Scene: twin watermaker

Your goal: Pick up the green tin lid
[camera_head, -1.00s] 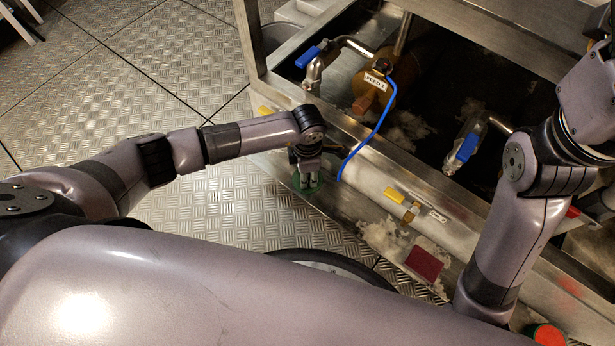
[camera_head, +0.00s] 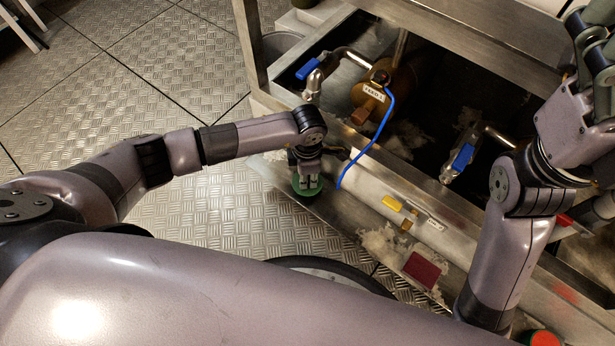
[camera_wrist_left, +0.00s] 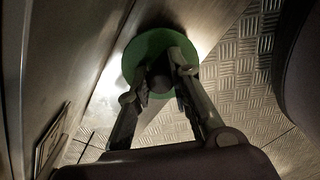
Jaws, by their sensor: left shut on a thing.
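The green tin lid (camera_head: 308,193) is a round green disc at the lower front ledge of the metal frame, left of the white pipe. My left gripper (camera_head: 309,181) points down at it, with its fingers over the middle of the disc. In the left wrist view the lid (camera_wrist_left: 142,47) shows behind the fingers. There the left gripper (camera_wrist_left: 163,80) is shut on the lid's dark middle part, which looks like a knob. I cannot tell how far the lid is above the ledge. My right gripper (camera_head: 590,60) is at the upper right edge, partly cut off and away from the lid.
A blue hose (camera_head: 372,140) hangs close right of the left gripper. Blue-handled valves (camera_head: 308,69) and a brass-coloured cylinder (camera_head: 398,85) fill the frame. Patterned floor (camera_head: 210,215) is open left.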

